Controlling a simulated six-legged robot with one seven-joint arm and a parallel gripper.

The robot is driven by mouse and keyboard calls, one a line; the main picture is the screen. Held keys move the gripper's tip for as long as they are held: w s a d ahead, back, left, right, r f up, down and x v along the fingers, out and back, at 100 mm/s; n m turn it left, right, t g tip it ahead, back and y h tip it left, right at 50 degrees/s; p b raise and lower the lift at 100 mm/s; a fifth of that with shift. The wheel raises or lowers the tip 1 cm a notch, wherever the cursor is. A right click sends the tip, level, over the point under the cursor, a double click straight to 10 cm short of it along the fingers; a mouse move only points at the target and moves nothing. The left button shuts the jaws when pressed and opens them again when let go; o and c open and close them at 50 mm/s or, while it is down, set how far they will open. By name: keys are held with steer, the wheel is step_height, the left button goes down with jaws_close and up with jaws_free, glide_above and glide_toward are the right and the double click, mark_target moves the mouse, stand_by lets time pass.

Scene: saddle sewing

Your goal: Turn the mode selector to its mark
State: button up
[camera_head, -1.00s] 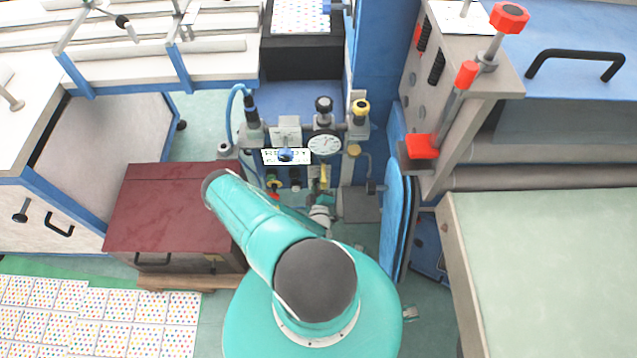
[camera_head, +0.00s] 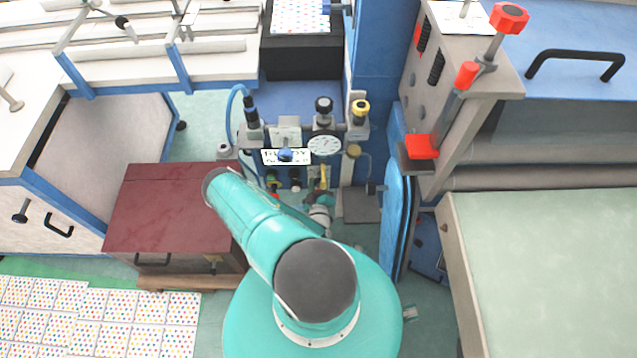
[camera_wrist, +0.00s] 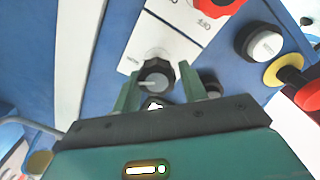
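The mode selector is likely the black knob with a white pointer line (camera_wrist: 156,76), on a white plate (camera_wrist: 158,38) in the wrist view. Its pointer lies roughly sideways, towards the left in the picture. Which mark it is meant for I cannot tell. My gripper (camera_wrist: 158,86) is open, with one finger on each side of the knob. Small gaps seem to show between fingers and knob; contact is not clear. In the head view my arm hides most of the gripper and the selector cannot be made out.
In the wrist view a red knob (camera_wrist: 214,6), a white button (camera_wrist: 264,43), a red-and-yellow button (camera_wrist: 290,74) and a dark round part (camera_wrist: 211,85) sit close by on the blue panel. In the head view a dark red cabinet (camera_head: 165,210) stands left and a blue panel (camera_head: 395,210) right.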

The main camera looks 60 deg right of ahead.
steer(key=shift+o, duration=1.1)
steer(key=shift+s, duration=0.1)
steer(key=shift+s+a, duration=0.15)
steer(key=shift+a, duration=0.05)
steer(key=v, duration=0.7)
steer(key=shift+a, duration=0.1)
